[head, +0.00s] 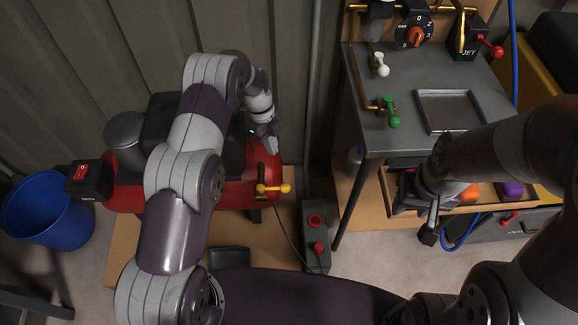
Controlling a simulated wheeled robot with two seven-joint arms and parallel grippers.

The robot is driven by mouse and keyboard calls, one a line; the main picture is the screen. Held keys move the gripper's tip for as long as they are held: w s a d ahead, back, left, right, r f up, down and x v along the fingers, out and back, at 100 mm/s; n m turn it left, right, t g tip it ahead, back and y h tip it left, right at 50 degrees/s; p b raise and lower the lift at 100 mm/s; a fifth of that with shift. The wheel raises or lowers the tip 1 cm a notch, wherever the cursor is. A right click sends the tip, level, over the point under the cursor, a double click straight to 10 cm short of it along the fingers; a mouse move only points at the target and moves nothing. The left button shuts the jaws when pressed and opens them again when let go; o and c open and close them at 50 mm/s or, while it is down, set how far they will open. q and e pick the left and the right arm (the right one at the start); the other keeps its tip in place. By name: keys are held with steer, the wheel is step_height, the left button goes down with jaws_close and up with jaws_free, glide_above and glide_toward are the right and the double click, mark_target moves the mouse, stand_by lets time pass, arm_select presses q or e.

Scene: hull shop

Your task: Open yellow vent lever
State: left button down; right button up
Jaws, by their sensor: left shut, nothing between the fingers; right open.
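The yellow vent lever (274,188) sits on a brass fitting at the right end of the red tank (274,160). It points to the right, roughly level in the picture. My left gripper (272,147) is shut and empty. It is just above the tank's right end in the head view, apart from the lever, which is in plain view below it. My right gripper (431,232) is open, low in front of the drawer under the grey workbench, far to the right of the lever. My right arm partly hides it.
The grey bench (384,145) carries a green lever (392,112), a white lever (380,65) and a tray (449,111). A grey box with red controls (315,240) stands right of the tank. A blue bucket (48,213) stands at left. The open drawer holds orange and purple objects.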

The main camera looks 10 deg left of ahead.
mark_target(275, 188)
arm_select(q)
steer(key=m, duration=0.1)
steer(key=s+m, duration=0.1)
steer(key=m, duration=0.1)
steer(key=shift+r, duration=0.15)
arm_select(e)
steer(key=shift+s, duration=0.15)
arm_select(q)
steer(key=x, duration=1)
arm_select(e)
steer(key=shift+a+r, duration=0.1)
arm_select(q)
steer(key=shift+s+d, duration=0.1)
